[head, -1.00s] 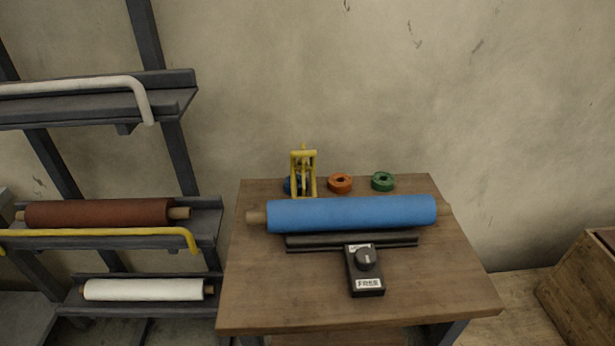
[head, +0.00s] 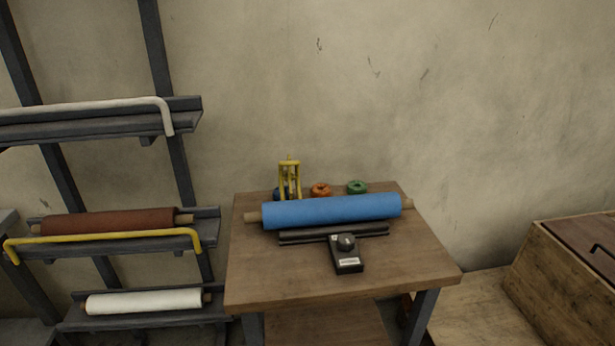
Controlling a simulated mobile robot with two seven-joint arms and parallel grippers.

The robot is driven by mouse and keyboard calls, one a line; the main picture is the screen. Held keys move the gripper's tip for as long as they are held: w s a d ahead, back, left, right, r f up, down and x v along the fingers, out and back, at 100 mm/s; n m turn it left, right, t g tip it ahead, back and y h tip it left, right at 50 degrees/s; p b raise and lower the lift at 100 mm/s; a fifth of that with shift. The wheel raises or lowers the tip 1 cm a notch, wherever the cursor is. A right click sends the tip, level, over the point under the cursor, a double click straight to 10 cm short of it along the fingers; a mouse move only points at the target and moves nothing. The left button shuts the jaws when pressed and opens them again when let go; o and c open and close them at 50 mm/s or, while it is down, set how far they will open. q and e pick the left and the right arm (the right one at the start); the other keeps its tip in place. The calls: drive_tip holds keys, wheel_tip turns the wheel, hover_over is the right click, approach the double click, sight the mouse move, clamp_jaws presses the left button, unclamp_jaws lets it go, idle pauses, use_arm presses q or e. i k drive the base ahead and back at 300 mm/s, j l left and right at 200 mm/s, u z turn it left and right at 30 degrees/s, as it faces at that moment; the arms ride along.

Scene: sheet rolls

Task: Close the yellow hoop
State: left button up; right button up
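The yellow hoop (head: 110,236) is a bent bar on the middle shelf of the dark rack at the left in the head view. It runs across the front of the shelf, below and before a dark red roll (head: 112,222) that lies there. Its right end bends down near the shelf's right end, and its left end bends down at the left. Neither of my grippers shows in the view.
The top shelf has a white hoop (head: 90,107), and the bottom shelf (head: 215,313) holds a white roll (head: 145,301). A wooden table (head: 290,285) bears a blue roll (head: 330,211), a black device (head: 346,254) and tape rings. A wooden crate (head: 565,265) stands at the right.

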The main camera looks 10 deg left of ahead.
sight(287, 176)
drive_tip(key=z, duration=1.2)
drive_tip(key=k+j, duration=0.1)
drive_tip(key=j, duration=0.3)
drive_tip(key=k+j, duration=0.1)
drive_tip(key=j, duration=0.3)
drive_tip(key=k+j, duration=0.1)
drive_tip(key=j, duration=0.25)
drive_tip(key=k+j+z, duration=0.1)
drive_tip(key=j, duration=0.3)
drive_tip(key=k+j, duration=0.1)
drive_tip(key=j, duration=0.3)
drive_tip(key=k+j, duration=0.1)
drive_tip(key=j, duration=0.3)
